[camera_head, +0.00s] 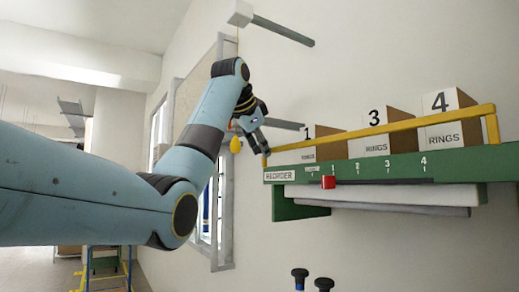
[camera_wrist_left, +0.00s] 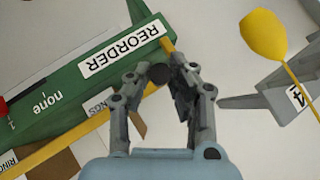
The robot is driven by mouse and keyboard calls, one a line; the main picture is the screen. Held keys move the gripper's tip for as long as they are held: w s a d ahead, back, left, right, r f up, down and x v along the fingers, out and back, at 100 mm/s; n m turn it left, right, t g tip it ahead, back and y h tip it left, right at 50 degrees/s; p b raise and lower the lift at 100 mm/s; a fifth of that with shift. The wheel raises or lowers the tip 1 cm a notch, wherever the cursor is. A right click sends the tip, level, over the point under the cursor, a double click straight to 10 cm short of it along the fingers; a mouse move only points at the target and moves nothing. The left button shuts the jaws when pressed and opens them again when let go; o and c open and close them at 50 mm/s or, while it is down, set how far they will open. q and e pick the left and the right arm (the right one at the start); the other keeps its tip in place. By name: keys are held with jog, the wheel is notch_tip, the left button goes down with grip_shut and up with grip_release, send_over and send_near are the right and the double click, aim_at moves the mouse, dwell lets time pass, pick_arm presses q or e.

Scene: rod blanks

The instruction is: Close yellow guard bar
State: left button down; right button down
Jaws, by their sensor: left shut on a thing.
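The yellow guard bar (camera_head: 385,129) runs across the front of the boxes above the green shelf edge (camera_head: 450,165). At its right end it bends down in a short yellow post. My left gripper (camera_head: 263,149) is at the bar's left end, near the REORDER label. In the left wrist view the guard bar (camera_wrist_left: 75,130) comes in from the lower left, and my left gripper (camera_wrist_left: 160,74) is shut on a dark round knob (camera_wrist_left: 160,75) at its end. The fingers partly hide how the knob joins the bar. My right gripper is not in view.
Boxes marked 1 (camera_head: 308,150), 3 (camera_head: 374,143) and 4 (camera_head: 440,133) stand behind the bar. A red slider (camera_head: 328,182) sits on the numbered shelf edge. A yellow bulb-shaped thing (camera_wrist_left: 265,36) is close beside the gripper. A grey bar (camera_head: 283,30) juts from the wall above.

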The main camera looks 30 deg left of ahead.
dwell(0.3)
pick_arm(q)
jog(key=c, duration=1.6)
grip_release()
jog(key=o, duration=0.4)
jog(key=shift+w+d, duration=0.15)
jog(key=shift+w, duration=0.15)
jog(key=shift+s, duration=0.1)
jog(key=shift+s+r, duration=0.2)
jog(key=v, duration=0.6)
jog(key=shift+s+r, duration=0.25)
jog(key=shift+r, duration=0.05)
